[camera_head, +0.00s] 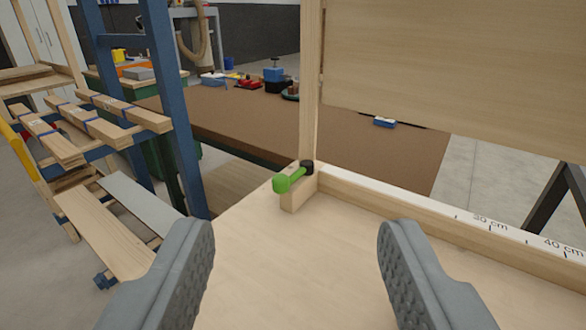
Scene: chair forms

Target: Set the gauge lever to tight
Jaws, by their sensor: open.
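The gauge lever (289,180) is a short green handle on a dark round pivot (307,167). It sits on a small wooden block (299,194) at the left end of a wooden rail with a centimetre scale (470,217). The lever lies tilted, its thick end pointing left and slightly down in the picture. I see no tight or loose marking. My gripper (295,245) is open and empty. Its two grey ribbed fingers are wide apart in front of the lever, over the pale board, touching nothing that I can see.
A pale wooden board (290,285) lies below the fingers. A large upright panel (460,75) and wooden post (310,85) stand behind the lever. A blue rack with wooden slats (175,110) is at left. A brown bench (230,120) with small tools lies beyond.

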